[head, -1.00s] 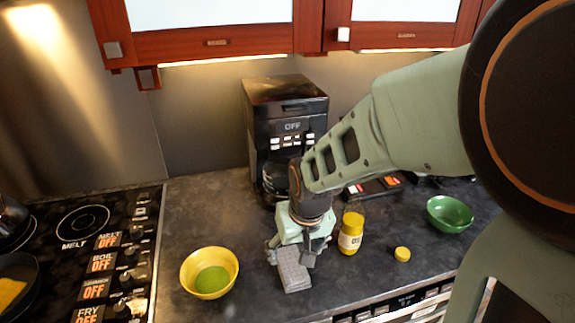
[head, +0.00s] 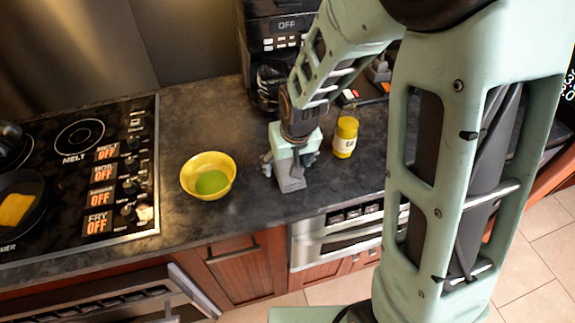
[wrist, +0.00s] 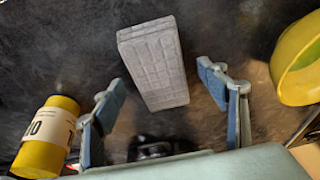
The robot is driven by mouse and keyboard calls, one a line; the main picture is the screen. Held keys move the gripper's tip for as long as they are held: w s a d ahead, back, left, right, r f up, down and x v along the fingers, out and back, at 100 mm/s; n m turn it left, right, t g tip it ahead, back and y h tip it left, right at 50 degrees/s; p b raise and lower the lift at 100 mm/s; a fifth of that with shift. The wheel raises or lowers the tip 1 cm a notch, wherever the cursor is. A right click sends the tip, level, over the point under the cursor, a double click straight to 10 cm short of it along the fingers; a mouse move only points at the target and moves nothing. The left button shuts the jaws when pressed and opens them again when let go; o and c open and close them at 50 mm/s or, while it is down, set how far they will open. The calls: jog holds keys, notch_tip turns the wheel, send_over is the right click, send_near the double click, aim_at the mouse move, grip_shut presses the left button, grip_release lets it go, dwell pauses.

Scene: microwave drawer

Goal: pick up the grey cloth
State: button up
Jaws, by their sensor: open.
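The grey cloth (head: 290,181) is a folded, block-like piece with a grid texture, lying on the dark counter near its front edge. In the wrist view the cloth (wrist: 153,62) lies ahead of and between the fingers, tilted slightly. My gripper (head: 289,164) is directly above the cloth in the head view and hides its rear part. In the wrist view my gripper (wrist: 162,78) is open, with blue-padded fingers spread on both sides. I see no finger contact with the cloth.
A yellow bowl (head: 208,176) with green inside stands left of the cloth. A yellow bottle (head: 345,137) stands close on the right. The coffee maker (head: 284,46) is behind, and the stove (head: 80,170) is farther left. Bare counter lies between bowl and stove.

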jog(key=shift+c, duration=0.5)
jog(key=c, duration=1)
